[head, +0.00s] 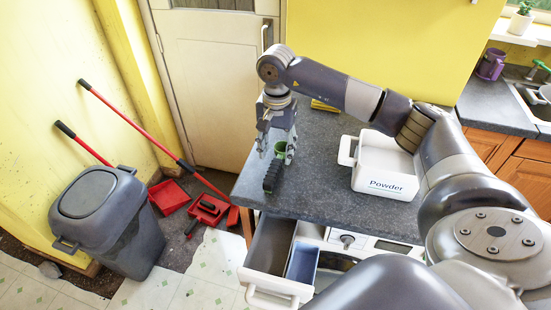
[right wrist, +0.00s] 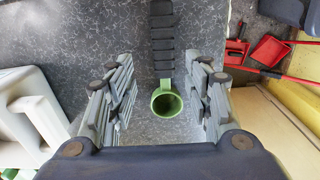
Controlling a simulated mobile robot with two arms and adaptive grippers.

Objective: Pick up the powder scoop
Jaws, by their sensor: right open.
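The powder scoop (head: 272,177) lies on the dark speckled counter near its left end. It has a green cup and a ribbed black handle pointing toward the counter's front edge. In the right wrist view, the scoop's green cup (right wrist: 166,103) sits between the fingers, with a gap on both sides. The handle runs away from the cup to the top of that picture. My right gripper (head: 276,150) points down over the cup; it is open and holds nothing. The white box labelled Powder (head: 385,186) stands to the right. My left gripper is not in view.
Below the counter (head: 325,185), a drawer (head: 268,245) stands open, with a blue bin inside. A yellow object (head: 324,106) lies behind the gripper. A grey trash bin (head: 105,220) and red tools (head: 208,208) stand on the floor at left. The counter between scoop and box is clear.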

